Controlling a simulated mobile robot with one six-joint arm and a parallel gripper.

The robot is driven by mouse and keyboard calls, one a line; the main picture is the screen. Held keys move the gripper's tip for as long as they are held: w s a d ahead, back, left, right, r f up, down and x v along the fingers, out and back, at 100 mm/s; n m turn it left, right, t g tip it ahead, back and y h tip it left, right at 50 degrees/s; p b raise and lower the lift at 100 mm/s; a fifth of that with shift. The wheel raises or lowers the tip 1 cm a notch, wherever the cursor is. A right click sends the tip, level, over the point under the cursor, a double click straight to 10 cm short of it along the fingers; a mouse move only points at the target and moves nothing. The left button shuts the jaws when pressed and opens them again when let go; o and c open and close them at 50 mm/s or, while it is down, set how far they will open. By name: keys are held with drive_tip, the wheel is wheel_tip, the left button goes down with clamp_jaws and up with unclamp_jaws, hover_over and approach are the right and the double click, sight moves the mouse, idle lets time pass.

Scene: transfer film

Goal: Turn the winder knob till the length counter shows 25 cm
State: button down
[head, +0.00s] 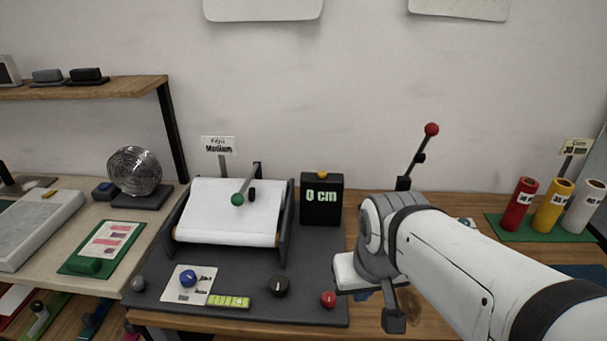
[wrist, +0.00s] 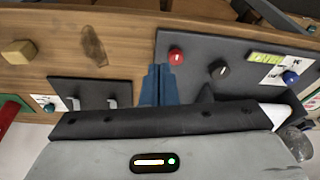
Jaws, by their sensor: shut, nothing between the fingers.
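No label tells me which is the winder knob. My gripper (wrist: 158,72) is shut and empty, its blue fingers beside the base's edge near the red knob. It touches no knob that I can see.
A white film sheet (head: 232,208) lies on the roller frame, with a green-tipped lever (head: 237,199) above it. A blue knob (head: 187,278) and a yellow-green strip (head: 229,302) are at the front left. A red-tipped lever (head: 431,130) stands behind my arm. Coloured rolls (head: 553,206) stand far right.

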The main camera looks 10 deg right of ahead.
sight(279, 282)
drive_tip(key=c, duration=2.2)
unclamp_jaws()
drive_tip(key=c, duration=2)
unclamp_jaws()
drive_tip(key=shift+w, duration=0.15)
drive_tip(key=o, duration=0.6)
drive_tip(key=w+a+b, duration=0.1)
drive_tip(key=w+a, duration=0.1)
drive_tip(key=w+a+f+m+g+b, duration=0.1)
drive_tip(key=w, duration=0.2)
drive_tip(key=w+a+f+m, duration=0.1)
drive_tip(key=w+a, duration=0.1)
drive_tip(key=w, duration=0.1)
drive_tip(key=shift+a+g+b, duration=0.3)
drive_tip(key=shift+b, duration=0.1)
drive_tip(key=o, duration=0.6)
drive_tip(key=w+a+f+m, duration=0.1)
drive_tip(key=w+a, duration=0.1)
drive_tip(key=w+a+f+g+b, duration=0.1)
drive_tip(key=w+a, duration=0.1)
drive_tip(key=a, duration=0.1)
drive_tip(key=w+a+f+m, duration=0.1)
drive_tip(key=w+a, duration=0.1)
drive_tip(key=shift+w+a+f+m+b, duration=0.25)
drive_tip(key=shift+a+f+m+b, duration=0.05)
drive_tip(key=shift+a+b, duration=0.1)
drive_tip(key=shift+o, duration=0.2)
drive_tip(key=shift+a+f, duration=0.1)
drive_tip(key=shift+f, duration=3.75)
drive_tip(key=shift+c, duration=0.6)
